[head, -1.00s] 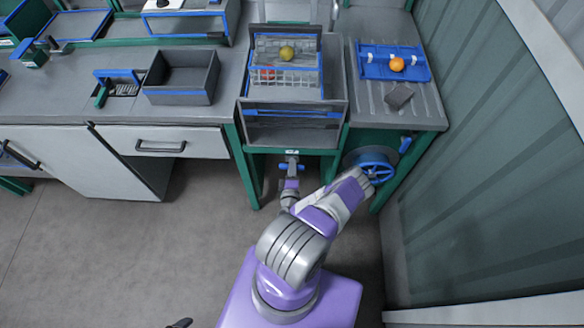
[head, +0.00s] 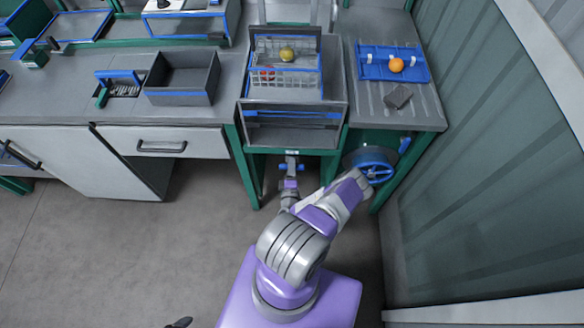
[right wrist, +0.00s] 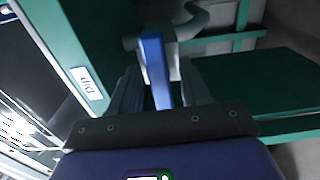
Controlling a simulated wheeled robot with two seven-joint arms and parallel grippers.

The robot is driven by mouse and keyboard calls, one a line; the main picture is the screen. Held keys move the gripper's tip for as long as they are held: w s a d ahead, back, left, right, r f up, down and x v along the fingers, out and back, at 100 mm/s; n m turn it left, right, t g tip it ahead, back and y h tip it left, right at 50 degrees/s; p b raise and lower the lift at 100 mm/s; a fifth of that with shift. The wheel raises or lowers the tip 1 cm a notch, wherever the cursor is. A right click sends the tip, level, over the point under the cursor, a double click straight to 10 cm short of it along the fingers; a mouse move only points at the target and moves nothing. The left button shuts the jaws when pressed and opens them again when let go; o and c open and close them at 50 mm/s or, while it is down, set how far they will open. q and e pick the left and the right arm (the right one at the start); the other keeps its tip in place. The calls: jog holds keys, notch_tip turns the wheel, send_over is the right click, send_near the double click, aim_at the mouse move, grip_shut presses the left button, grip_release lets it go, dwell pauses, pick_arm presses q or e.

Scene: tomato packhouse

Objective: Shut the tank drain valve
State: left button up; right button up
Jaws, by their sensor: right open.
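The drain valve's blue lever (right wrist: 157,70) stands between the two dark fingers of my right gripper (right wrist: 163,88) in the right wrist view. The fingers are apart, one on each side of it, and I cannot tell whether they touch it. In the head view, the lever shows as small blue parts (head: 300,167) under the dip tank (head: 292,135), with my right gripper (head: 290,172) at it. A "dip" label (right wrist: 86,83) is on the green frame beside the valve. A dark tip (head: 179,323) at the bottom edge seems to be my left gripper; its jaws are not readable.
A blue handwheel (head: 375,172) is right of the valve, close to my right arm. Green table legs (head: 243,170) flank the space under the tank. A wire basket (head: 305,75) with tomatoes sits above. A corrugated wall (head: 490,170) bounds the right; the left floor is clear.

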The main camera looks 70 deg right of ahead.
jog(key=p+v, duration=0.1)
jog(key=v, duration=0.6)
jog(key=shift+a, duration=0.25)
dwell(0.3)
